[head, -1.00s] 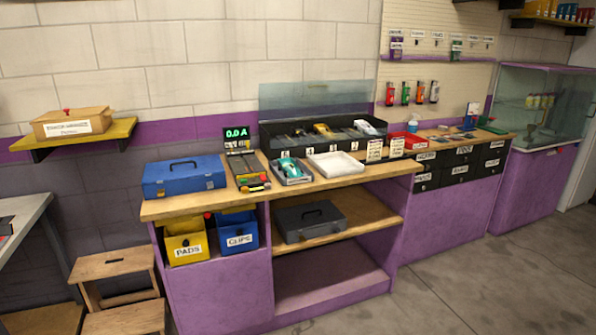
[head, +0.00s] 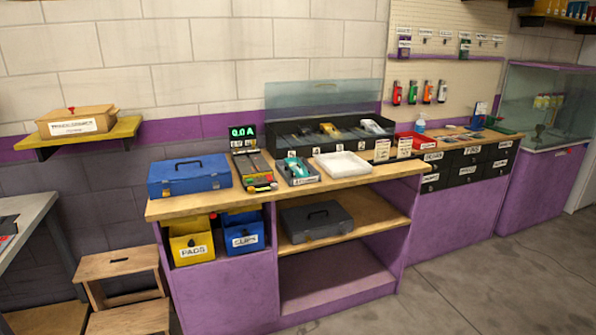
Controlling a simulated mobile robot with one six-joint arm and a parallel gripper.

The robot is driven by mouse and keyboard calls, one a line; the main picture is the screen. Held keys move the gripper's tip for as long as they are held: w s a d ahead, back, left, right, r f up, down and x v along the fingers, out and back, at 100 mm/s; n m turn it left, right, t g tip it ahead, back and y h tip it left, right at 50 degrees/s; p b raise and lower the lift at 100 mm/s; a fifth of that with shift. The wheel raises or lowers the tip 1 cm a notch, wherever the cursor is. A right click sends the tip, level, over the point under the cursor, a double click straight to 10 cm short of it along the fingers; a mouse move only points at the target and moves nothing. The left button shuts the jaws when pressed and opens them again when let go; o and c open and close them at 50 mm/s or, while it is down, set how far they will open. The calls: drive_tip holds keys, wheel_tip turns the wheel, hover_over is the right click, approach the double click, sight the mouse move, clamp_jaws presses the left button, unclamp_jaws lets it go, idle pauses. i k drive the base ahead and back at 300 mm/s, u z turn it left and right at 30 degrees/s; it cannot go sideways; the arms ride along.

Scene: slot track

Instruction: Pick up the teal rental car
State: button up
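A teal car (head: 294,166) with some white on it sits in a small grey tray (head: 303,181) on the wooden counter, between the till-like device with a green display and a white tray. Other cars stand behind it in a black compartmented rack, among them a yellow car (head: 330,129) and a pale car (head: 373,127). My gripper is not in the head view.
The wooden counter (head: 190,206) also holds a blue toolbox (head: 188,177), the display device (head: 243,140), a white tray (head: 341,165) and a red bin (head: 409,140). A clear panel (head: 322,93) rises behind the rack. A wooden step stool (head: 118,264) stands left; floor at right is clear.

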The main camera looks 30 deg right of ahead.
sight(294, 166)
drive_tip(key=u, duration=0.1)
drive_tip(key=i, duration=1.05)
drive_tip(key=u, duration=0.25)
